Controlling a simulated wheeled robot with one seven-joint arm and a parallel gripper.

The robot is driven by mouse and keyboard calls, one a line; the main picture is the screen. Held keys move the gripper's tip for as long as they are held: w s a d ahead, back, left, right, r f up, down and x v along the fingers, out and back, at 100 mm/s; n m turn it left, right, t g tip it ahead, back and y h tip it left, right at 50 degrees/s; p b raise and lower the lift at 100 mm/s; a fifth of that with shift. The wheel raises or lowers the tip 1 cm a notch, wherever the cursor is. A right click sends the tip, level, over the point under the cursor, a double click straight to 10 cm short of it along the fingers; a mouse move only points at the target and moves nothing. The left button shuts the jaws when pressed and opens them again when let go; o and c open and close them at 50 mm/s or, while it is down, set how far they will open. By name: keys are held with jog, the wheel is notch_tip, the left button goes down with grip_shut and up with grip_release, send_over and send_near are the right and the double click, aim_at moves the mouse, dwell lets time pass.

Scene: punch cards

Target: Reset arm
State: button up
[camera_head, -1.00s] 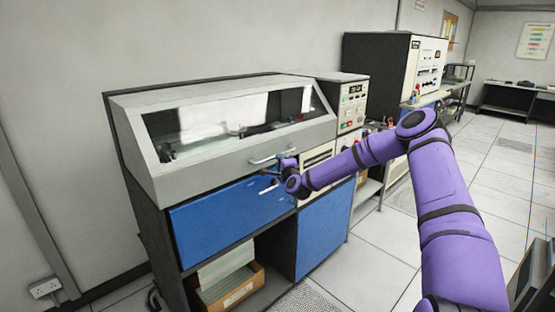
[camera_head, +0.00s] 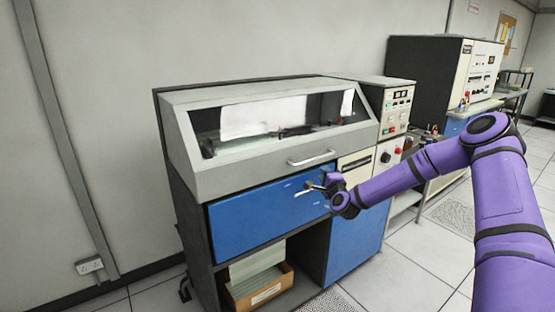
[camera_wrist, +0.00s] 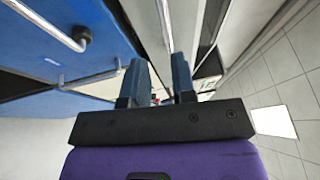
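My gripper (camera_head: 318,184) is at the end of my purple arm, in front of the grey and blue machine (camera_head: 180,110). It is beside the handle of the blue drawer (camera_head: 240,215); whether it touches cannot be told from the head view. In the wrist view, my gripper's two dark blue fingers (camera_wrist: 160,78) stand apart with nothing held between them. A bent metal handle (camera_wrist: 50,26) on a blue panel shows at upper left there, with another metal bar (camera_wrist: 90,78) left of the fingers.
The machine's sloped glass cover (camera_head: 275,125) has a metal handle (camera_head: 312,158) just above my gripper. Another cabinet (camera_head: 430,75) stands behind to the right. Open tiled floor (camera_head: 410,265) lies at front right.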

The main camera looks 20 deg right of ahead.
jog(key=s+a+r+n+g+y, duration=0.4)
jog(key=a+r+n+g+y, duration=0.15)
jog(key=a+n, duration=0.4)
jog(key=s+a+r+n+g+h, duration=0.25)
jog(key=s+r+n, duration=0.25)
jog(key=s+r, duration=0.3)
jog(key=s+d+r+n+g+h, duration=0.1)
jog(key=s+r+g+h, duration=0.1)
jog(key=s+r, duration=0.55)
jog(key=s+r+n+g+h, duration=0.15)
jog(key=s+r, duration=0.25)
jog(key=s, duration=0.7)
jog(key=s+d+r+n+g+y, duration=0.1)
jog(key=s+r+n+g, duration=0.1)
jog(key=s, duration=1.9)
jog(key=shift+r, duration=0.2)
jog(key=shift+g+y, duration=0.25)
